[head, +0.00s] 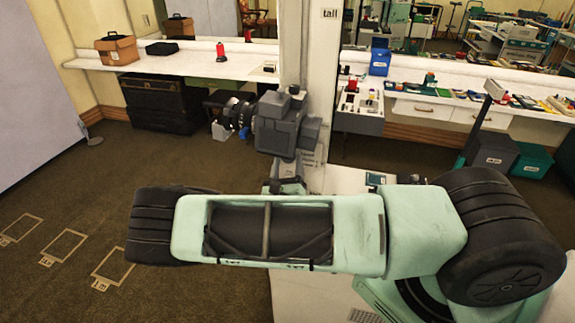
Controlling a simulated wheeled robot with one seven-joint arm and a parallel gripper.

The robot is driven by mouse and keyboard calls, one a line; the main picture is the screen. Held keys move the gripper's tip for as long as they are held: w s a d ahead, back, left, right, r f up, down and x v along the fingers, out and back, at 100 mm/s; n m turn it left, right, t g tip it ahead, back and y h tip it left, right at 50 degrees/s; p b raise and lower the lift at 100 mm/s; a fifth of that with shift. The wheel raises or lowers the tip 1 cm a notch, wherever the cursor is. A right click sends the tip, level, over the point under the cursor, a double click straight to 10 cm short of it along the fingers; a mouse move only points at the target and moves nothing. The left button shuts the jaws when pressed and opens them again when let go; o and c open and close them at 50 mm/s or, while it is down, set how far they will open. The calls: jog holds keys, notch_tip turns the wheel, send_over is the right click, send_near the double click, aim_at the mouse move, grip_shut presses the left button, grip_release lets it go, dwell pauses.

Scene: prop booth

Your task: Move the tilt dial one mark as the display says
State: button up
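A dark grey blocky device (279,126), camera-like, stands in front of the white post in the head view. My mint-green arm crosses the foreground and covers the area below the device. I cannot see my gripper's fingers.
A white counter (190,65) at left holds a brown box (116,48) and a red item (220,52). Black cases (165,103) stand under it. A long counter at right holds many small items. Grey and green bins (531,160) stand at right. The carpet at left is clear, with marked outlines.

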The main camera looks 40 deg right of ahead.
jog(key=b+v, duration=0.6)
jog(key=v, duration=1.1)
jog(key=shift+b, duration=0.35)
jog(key=shift+s+a, duration=0.1)
jog(key=shift+s, duration=0.1)
jog(key=s+a+r+m+g+y, duration=0.2)
jog(key=s+r+m+g+y, duration=0.1)
jog(key=s+m+g, duration=1.2)
jog(key=s+a+r+m+g+y+b, duration=0.1)
jog(key=s+a+r+m+y, duration=0.2)
jog(key=a+r+m+y, duration=0.5)
jog(key=a+r+y, duration=0.3)
jog(key=a+y, duration=0.2)
jog(key=shift+r+m+b, duration=0.35)
jog(key=shift+r+m, duration=0.05)
jog(key=shift+c, duration=0.4)
